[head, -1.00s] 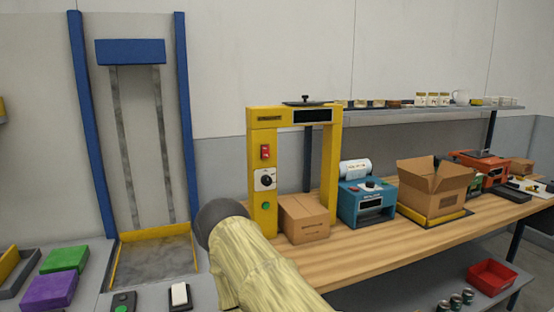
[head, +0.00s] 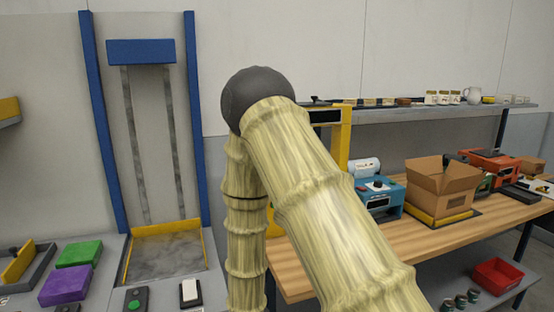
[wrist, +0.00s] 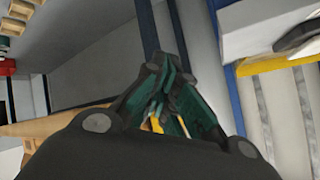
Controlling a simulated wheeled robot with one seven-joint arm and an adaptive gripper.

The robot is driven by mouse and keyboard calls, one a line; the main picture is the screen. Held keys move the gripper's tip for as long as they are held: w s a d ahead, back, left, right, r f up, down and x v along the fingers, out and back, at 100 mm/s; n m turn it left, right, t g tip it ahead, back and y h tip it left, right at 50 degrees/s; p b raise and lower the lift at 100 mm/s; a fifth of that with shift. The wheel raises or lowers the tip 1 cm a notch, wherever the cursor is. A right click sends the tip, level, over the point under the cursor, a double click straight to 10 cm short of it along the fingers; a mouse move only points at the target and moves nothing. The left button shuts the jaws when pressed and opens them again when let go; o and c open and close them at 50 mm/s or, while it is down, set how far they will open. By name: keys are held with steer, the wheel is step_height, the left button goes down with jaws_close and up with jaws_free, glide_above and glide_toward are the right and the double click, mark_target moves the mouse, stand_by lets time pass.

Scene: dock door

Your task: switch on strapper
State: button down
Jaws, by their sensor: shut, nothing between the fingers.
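The strapper is a yellow arch-shaped machine (head: 345,140) on the wooden bench. In the head view my raised arm covers most of it. Only its right post and part of the top show, so its front controls are hidden now. My gripper (wrist: 165,112) shows in the wrist view, its dark green fingers closed together and empty. A small patch of yellow shows by the fingertips; I cannot tell what it belongs to. The gripper does not show in the head view, and I cannot tell its distance from the strapper.
A teal machine (head: 379,194) and an open cardboard box (head: 440,188) stand on the wooden bench (head: 420,238). A shelf (head: 400,114) runs behind. At left are a blue-posted lift (head: 103,120), purple (head: 65,285) and green (head: 80,254) blocks, and a white rocker switch (head: 190,291).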

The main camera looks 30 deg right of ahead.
steer(key=w+d+r+m+h+p, duration=0.1)
steer(key=r+m, duration=0.4)
steer(key=r, duration=0.8)
steer(key=w+d+r+m+h+p, duration=0.1)
steer(key=w+d+r+m+h, duration=0.2)
steer(key=r, duration=1)
steer(key=w+d+r+m+h+p, duration=0.1)
steer(key=d+r+m+h, duration=0.3)
steer(key=r, duration=0.9)
steer(key=w+m, duration=0.1)
steer(key=m, duration=0.2)
steer(key=shift+w+d+m+h, duration=0.3)
steer(key=shift+w+m, duration=0.1)
steer(key=shift+d, duration=0.1)
steer(key=w+a+p+x, duration=0.1)
steer(key=p+x, duration=0.4)
steer(key=x, duration=0.7)
steer(key=shift+w+f, duration=0.25)
steer(key=shift+w, duration=0.6)
steer(key=shift+f, duration=0.1)
